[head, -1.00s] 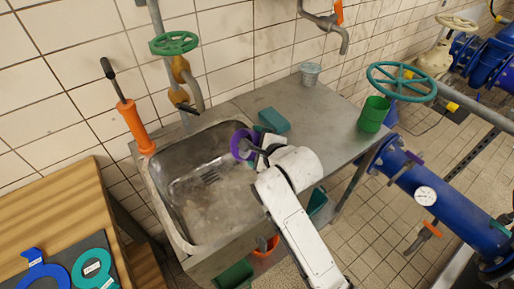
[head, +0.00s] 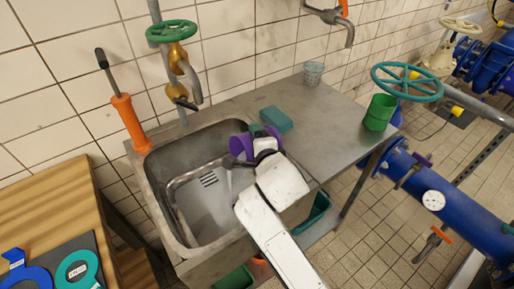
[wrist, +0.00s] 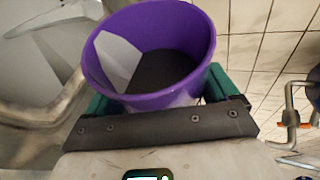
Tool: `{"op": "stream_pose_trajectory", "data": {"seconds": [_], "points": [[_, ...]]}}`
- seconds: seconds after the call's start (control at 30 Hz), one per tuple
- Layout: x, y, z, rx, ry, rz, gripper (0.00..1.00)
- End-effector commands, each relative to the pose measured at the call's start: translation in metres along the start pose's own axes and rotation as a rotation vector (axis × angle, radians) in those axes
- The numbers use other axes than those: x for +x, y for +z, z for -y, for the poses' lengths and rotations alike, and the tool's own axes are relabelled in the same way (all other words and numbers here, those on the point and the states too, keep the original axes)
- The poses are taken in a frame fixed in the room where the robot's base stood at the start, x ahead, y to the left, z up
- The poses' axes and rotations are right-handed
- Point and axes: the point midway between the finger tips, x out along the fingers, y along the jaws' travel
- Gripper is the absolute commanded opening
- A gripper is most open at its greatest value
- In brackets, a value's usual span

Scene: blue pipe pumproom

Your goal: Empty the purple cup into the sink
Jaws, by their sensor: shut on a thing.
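The purple cup (head: 239,146) is in my gripper (head: 258,138) over the right side of the steel sink (head: 205,205). It is tilted, its mouth turned left toward the basin. In the wrist view, the purple cup (wrist: 199,41) sits between the green fingers of my gripper (wrist: 160,90), which is shut on it. I see a dark inside and a pale patch on its left wall; I cannot tell whether any contents remain. A greyish streak shows below the mouth in the head view, but I cannot tell if it is liquid.
The tap (head: 182,100) rises behind the sink, with an orange-handled tool (head: 130,122) at left.

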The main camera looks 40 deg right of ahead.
Motion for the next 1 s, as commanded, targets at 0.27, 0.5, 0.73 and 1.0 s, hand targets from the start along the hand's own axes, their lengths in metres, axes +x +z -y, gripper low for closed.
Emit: {"op": "stream_pose_trajectory", "data": {"seconds": [0.27,0.5,0.73,1.0], "points": [[0.002,0.003,-0.006,-0.072,-0.031,-0.031,0.47],[0.003,0.005,-0.010,-0.131,-0.056,-0.057,0.47],[0.003,0.007,-0.011,-0.193,-0.082,-0.085,0.47],[-0.001,0.011,-0.008,-0.275,-0.115,-0.122,0.47]]}}
